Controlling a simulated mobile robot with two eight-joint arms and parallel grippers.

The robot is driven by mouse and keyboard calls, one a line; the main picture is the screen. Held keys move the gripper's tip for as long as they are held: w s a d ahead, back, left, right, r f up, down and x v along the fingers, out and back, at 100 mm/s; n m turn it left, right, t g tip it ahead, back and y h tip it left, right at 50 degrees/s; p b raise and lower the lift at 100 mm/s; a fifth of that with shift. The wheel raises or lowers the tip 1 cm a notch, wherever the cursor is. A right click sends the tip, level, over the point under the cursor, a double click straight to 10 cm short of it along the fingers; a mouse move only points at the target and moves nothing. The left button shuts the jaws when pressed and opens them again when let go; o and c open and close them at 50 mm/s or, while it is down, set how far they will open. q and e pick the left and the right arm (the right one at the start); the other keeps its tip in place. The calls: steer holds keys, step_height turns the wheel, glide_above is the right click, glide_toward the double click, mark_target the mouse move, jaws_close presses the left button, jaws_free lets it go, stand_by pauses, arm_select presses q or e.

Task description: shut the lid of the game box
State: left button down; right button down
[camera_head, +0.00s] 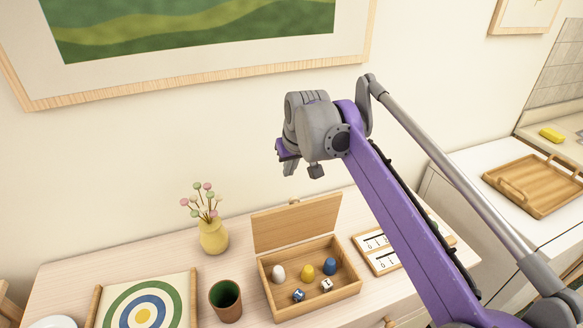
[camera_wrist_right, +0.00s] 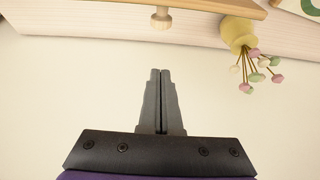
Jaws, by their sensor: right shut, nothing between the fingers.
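The wooden game box (camera_head: 318,298) stands on the light wood tabletop with its lid (camera_head: 297,224) raised at the back, tilted up. Inside it are a white, a yellow and a blue piece and two dice. A small knob shows at the top edge of the lid, and a knob (camera_wrist_right: 161,20) also shows in the right wrist view. My right gripper (camera_head: 288,160) is above and behind the lid, apart from it, near the wall. In the right wrist view its fingers (camera_wrist_right: 160,75) are together with nothing between them. My left gripper is out of view.
A yellow vase (camera_head: 213,237) with flowers stands left of the lid; it also shows in the right wrist view (camera_wrist_right: 238,33). A framed picture hangs above.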

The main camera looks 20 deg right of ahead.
mark_target(295, 219)
step_height(295, 219, down, 6)
steer(key=s, duration=0.1)
steer(key=shift+f, duration=0.15)
steer(key=shift+s, duration=0.1)
stand_by(0.5)
